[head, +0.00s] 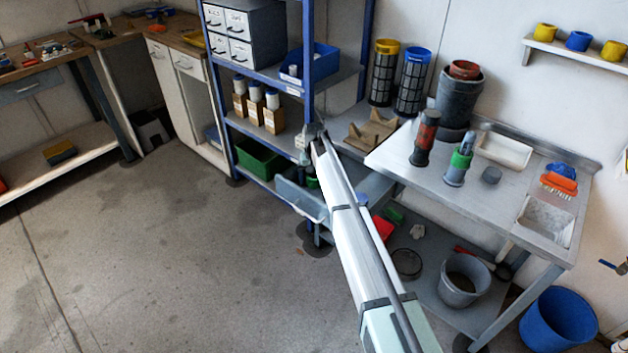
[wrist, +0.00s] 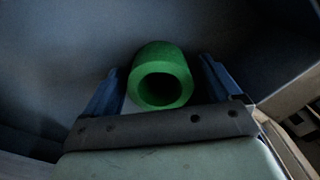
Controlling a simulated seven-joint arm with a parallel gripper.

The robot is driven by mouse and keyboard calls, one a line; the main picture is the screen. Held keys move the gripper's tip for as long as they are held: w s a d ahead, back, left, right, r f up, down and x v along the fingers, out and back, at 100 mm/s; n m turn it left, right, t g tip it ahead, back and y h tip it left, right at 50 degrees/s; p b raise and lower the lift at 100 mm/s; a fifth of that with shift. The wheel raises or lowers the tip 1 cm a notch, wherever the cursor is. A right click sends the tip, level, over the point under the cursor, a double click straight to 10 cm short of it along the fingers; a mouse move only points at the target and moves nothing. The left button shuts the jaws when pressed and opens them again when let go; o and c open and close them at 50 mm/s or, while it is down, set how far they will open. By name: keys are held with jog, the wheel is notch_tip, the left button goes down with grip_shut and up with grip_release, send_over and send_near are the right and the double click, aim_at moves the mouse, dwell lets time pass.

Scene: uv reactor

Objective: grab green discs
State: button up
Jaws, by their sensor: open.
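A thick green disc (wrist: 163,78) with a round hole lies in a dark grey-blue bin, centred ahead of the palm in the wrist view. My gripper (wrist: 160,66) is open, with one blue finger on each side of the disc. A gap shows on the disc's left; the right finger is close, and I cannot tell whether it touches. In the head view my arm reaches to the blue-grey bin (head: 297,194) low by the shelf. A small green piece (head: 313,181) shows there beside the arm, partly hidden.
The blue shelf rack (head: 222,90) stands left of the arm, with a green crate (head: 260,160) on a lower shelf. The metal table (head: 400,165) is at right, with a grey bucket (head: 465,280) below it. Open floor lies at left.

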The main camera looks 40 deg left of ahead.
jog(key=c, duration=1.1)
jog(key=shift+o, duration=0.2)
jog(key=shift+r, duration=0.2)
